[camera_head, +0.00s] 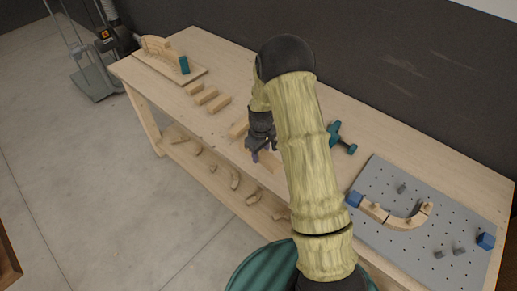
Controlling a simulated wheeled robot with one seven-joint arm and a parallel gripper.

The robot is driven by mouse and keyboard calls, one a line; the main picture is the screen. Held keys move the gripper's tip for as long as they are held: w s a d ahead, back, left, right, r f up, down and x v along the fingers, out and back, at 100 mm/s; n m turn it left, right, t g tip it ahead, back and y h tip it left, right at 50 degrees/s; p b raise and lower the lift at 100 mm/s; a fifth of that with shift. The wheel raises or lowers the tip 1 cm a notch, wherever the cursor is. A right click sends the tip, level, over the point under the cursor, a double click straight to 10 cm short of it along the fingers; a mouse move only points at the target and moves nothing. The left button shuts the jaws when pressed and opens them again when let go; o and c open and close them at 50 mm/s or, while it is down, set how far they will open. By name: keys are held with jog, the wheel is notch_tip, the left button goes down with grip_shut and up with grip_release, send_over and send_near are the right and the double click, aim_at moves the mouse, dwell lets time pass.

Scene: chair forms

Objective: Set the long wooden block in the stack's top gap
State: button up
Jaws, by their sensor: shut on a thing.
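My gripper (262,150) is over the front part of the workbench, near its middle. It is shut on a light wooden block (270,161), which shows just below and right of the fingers; my arm hides part of it. A curved stack of wooden pieces (156,44) stands on a board (192,76) at the far left end of the bench, well away from my gripper. The stack's top gap is too small to make out.
Several short wooden blocks (206,96) lie in a row between board and gripper. A teal clamp (341,138) lies right of my arm. A grey pegboard (372,181) with a curved wooden form (408,221) fills the right end. A lower shelf (207,160) holds curved pieces.

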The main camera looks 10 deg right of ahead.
jog(key=s+f+m, duration=0.1)
jog(key=m, duration=0.1)
jog(key=s+f+m+b, duration=0.1)
jog(key=s+m, duration=0.1)
jog(key=s+f+m+b, duration=0.1)
jog(key=s+m, duration=0.1)
jog(key=shift+s+f, duration=0.25)
jog(key=shift+s+f+m, duration=0.1)
jog(key=shift+s+m, duration=0.3)
jog(key=shift+m, duration=0.1)
